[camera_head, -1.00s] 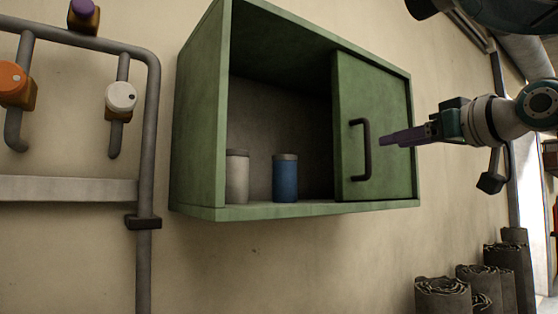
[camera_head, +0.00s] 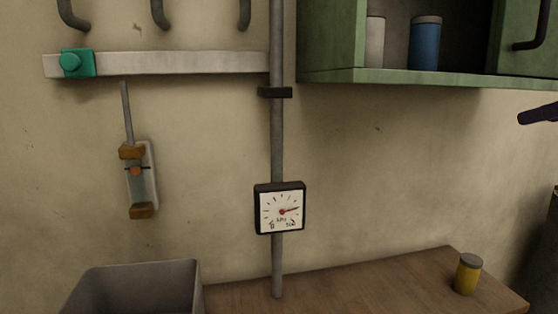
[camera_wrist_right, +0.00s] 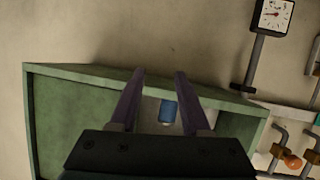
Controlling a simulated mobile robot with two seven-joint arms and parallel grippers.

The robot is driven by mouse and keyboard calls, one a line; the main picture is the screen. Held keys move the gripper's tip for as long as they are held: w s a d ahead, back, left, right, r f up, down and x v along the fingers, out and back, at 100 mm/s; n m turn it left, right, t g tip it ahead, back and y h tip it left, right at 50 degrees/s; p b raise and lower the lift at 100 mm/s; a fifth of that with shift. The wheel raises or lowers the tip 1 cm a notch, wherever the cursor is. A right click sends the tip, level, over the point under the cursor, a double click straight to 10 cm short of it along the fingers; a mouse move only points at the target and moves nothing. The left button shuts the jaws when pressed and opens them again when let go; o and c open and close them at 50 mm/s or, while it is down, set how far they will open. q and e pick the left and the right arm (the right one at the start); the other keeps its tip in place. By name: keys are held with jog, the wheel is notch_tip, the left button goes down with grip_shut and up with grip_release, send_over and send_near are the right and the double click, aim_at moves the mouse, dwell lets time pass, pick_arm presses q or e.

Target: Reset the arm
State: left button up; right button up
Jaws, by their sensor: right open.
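My right gripper (camera_head: 538,115) shows only as dark purple finger ends at the right edge of the head view, apart from the wall and the cabinet. In the right wrist view its two purple fingers (camera_wrist_right: 155,100) stand well apart with nothing held between them. The green cabinet (camera_head: 400,76) is beyond the fingers and also shows in the wrist view (camera_wrist_right: 75,120). A blue can (camera_head: 425,42) stands inside it and appears between the fingers in the wrist view (camera_wrist_right: 168,111). A white can (camera_head: 375,42) stands to its left. My left gripper is not in view.
A wooden bench (camera_head: 370,285) runs below, with a yellow can (camera_head: 467,274) near its right end. A grey bin (camera_head: 135,285) stands at lower left. A dial gauge (camera_head: 280,208) sits on a vertical pipe (camera_head: 278,135). The wall below the cabinet is clear.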

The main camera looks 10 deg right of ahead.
jog(key=s+a+f+n+g, duration=0.1)
jog(key=s+a+f+g, duration=0.15)
jog(key=f, duration=0.45)
jog(key=s+a+f+g, duration=0.1)
jog(key=s+a+f, duration=0.1)
jog(key=a+f, duration=0.3)
jog(key=s+a+f+g+y, duration=0.1)
jog(key=s+a+f+g, duration=0.2)
jog(key=s+a+f, duration=0.5)
jog(key=s+a+f+g, duration=0.3)
jog(key=s+a+f, duration=0.25)
jog(key=s, duration=0.55)
notch_tip(320, 180, up, 22)
jog(key=s+p, duration=0.1)
jog(key=p, duration=2.1)
jog(key=shift+s+n+g, duration=0.2)
jog(key=shift+n+g, duration=0.15)
jog(key=shift+n, duration=0.05)
